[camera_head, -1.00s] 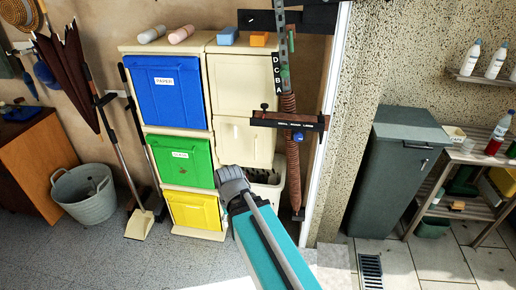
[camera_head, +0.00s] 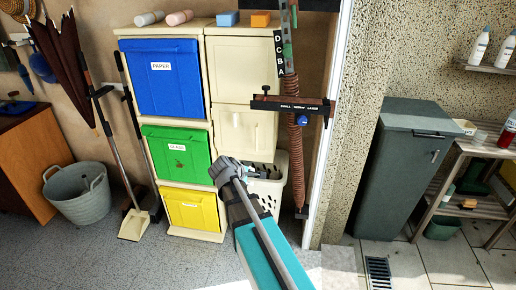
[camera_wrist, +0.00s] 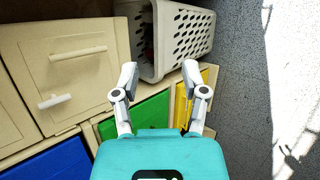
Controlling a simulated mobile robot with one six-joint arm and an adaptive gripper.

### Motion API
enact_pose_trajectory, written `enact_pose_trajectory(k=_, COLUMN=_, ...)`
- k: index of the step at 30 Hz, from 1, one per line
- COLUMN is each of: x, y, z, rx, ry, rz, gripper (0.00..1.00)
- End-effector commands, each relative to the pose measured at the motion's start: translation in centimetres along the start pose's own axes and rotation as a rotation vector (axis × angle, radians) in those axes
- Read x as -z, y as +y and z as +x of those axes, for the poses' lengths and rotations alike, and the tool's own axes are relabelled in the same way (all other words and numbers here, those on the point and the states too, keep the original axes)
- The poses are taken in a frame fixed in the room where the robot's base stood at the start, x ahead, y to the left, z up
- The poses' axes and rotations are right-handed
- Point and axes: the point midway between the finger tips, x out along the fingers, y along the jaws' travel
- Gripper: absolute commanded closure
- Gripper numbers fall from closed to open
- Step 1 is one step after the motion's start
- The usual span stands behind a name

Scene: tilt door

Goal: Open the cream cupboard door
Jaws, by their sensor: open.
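The cream cupboard (camera_head: 240,85) stands right of the coloured bin doors, with an upper panel and a lower door (camera_head: 245,135). The lower door is shut and shows a small pale handle (camera_head: 236,119). In the wrist view the cream door (camera_wrist: 85,80) fills the left side, turned on its side, with two pale bar-like parts (camera_wrist: 54,101) on it. My gripper (camera_head: 262,168) is in front of the cupboard's bottom end, below the handle. In the wrist view its fingers (camera_wrist: 160,75) are spread and empty, apart from the door.
A white perforated basket (camera_head: 268,185) stands below the cream door, close to my gripper. Blue (camera_head: 165,80), green (camera_head: 178,152) and yellow (camera_head: 192,208) doors are to the left. A brown hose on a bracket (camera_head: 290,105) hangs at the right. Floor in front is clear.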

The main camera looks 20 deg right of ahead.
Motion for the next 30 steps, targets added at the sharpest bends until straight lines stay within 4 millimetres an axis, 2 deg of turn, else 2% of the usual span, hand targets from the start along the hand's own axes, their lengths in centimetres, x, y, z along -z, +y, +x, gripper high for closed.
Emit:
enact_pose_trajectory(k=1, x=0.9, y=0.4, z=2.0, rx=-0.058, ry=-0.018, rz=-0.077, gripper=0.43)
enact_pose_trajectory(k=3, x=1.5, y=1.8, z=3.2, rx=-0.137, ry=-0.048, rz=-0.191, gripper=0.43)
enact_pose_trajectory(k=12, x=4.7, y=6.9, z=7.4, rx=-0.437, ry=-0.244, rz=-0.712, gripper=0.43)
enact_pose_trajectory(k=21, x=7.9, y=10.0, z=9.2, rx=-0.609, ry=-0.454, rz=-1.122, gripper=0.43)
enact_pose_trajectory(k=30, x=8.5, y=10.8, z=9.2, rx=-0.644, ry=-0.516, rz=-1.228, gripper=0.43)
